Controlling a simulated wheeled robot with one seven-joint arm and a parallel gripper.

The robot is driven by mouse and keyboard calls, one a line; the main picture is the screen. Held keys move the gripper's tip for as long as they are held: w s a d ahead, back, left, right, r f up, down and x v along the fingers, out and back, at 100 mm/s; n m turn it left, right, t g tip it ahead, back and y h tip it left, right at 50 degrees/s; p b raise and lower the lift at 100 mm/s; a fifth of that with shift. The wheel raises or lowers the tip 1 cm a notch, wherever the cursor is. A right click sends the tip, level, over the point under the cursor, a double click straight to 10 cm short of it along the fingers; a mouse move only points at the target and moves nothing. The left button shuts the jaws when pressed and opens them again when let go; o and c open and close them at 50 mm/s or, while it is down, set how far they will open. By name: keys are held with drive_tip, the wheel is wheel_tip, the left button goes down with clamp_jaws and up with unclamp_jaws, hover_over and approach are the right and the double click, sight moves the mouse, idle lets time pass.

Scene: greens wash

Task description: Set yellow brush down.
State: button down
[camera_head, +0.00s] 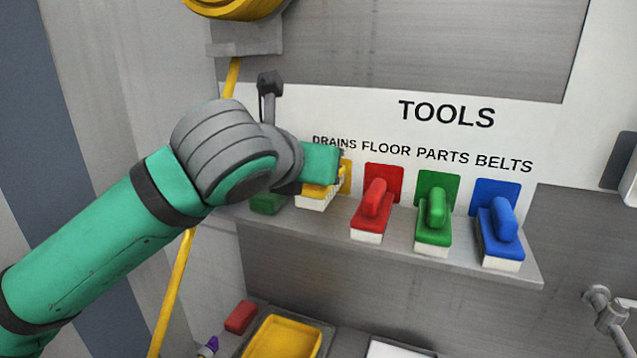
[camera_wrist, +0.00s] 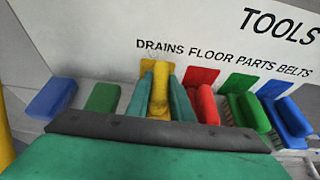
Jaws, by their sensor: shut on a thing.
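The yellow brush (camera_head: 322,192) has white bristles and is at the left part of the tool shelf (camera_head: 420,250), in front of a yellow square under the word DRAINS. My gripper (camera_head: 320,165) is over it and hides most of its top. In the wrist view the yellow handle (camera_wrist: 160,88) stands between the two teal fingers of my gripper (camera_wrist: 160,103), which are shut on it. The bristles are at about shelf level; I cannot tell whether they touch the shelf.
Red (camera_head: 373,210), green (camera_head: 434,218) and blue (camera_head: 498,232) brushes stand to the right on the shelf. A green block (camera_head: 268,203) and a blue block (camera_wrist: 52,97) lie to the left. A yellow tray (camera_head: 284,338) and a red block (camera_head: 240,317) are below.

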drive_tip(key=shift+w+a+f, duration=0.1)
drive_tip(key=shift+w+f, duration=0.25)
drive_tip(key=shift+f, duration=0.1)
drive_tip(key=shift+w+f, duration=0.1)
drive_tip(key=shift+f, duration=1.55)
drive_tip(key=shift+f, duration=0.2)
drive_tip(key=c, duration=1.6)
unclamp_jaws()
drive_tip(key=shift+o, duration=0.2)
drive_tip(key=shift+r, duration=0.15)
drive_tip(key=shift+r, duration=0.15)
drive_tip(key=v, duration=1.2)
drive_tip(key=shift+a, duration=0.1)
